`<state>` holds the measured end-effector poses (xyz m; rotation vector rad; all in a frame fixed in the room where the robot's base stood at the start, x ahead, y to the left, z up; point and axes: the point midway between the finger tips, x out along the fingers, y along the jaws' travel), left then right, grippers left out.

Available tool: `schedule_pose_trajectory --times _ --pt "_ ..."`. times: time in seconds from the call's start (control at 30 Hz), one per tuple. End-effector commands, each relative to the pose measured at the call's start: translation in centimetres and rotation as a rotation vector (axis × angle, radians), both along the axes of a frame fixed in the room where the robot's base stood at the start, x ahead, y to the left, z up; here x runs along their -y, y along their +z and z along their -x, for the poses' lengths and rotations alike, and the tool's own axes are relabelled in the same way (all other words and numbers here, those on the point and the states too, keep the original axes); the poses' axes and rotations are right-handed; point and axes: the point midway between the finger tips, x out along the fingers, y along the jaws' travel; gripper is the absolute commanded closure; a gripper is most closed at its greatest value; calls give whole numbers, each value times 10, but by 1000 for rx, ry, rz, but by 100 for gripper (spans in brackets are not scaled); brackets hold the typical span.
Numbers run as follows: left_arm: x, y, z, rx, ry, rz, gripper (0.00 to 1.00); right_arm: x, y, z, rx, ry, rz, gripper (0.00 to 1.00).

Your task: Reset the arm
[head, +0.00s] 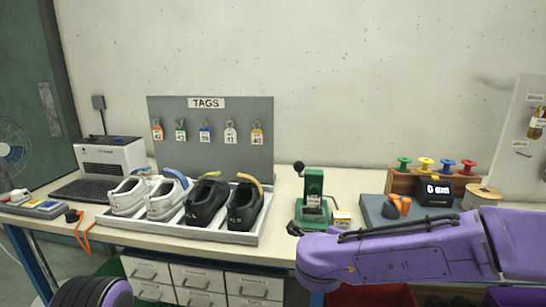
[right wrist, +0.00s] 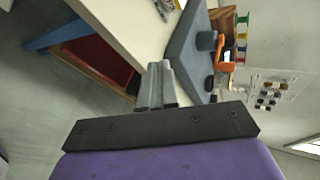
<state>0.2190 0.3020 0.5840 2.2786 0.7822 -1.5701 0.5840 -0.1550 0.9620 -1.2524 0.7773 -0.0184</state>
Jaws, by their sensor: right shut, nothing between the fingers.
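My right gripper (right wrist: 156,72) shows in the right wrist view with its two grey fingers together and nothing between them. It points toward the front edge of the workbench (right wrist: 125,22), close to the grey pad. A purple and black part of my left arm shows at the bottom left of the head view; the left gripper is out of view.
A tray (head: 180,233) with white and black shoes stands left of centre. A green press (head: 313,205) stands near the middle. A grey pad (head: 375,212) with a display (head: 437,191) is at right, behind my arm. White drawers (head: 200,277) and a red bin (head: 370,296) are below.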

Motion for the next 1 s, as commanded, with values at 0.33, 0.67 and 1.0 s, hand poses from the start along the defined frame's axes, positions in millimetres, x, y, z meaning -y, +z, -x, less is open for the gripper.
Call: schedule_pose_trajectory --times 0.33,0.67,1.0 --pt "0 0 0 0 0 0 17 56 -275 141 -517 802 647 100" --pt "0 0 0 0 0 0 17 143 -368 341 -1016 1176 729 100" --pt "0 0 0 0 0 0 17 147 -378 366 -1072 1204 712 100"
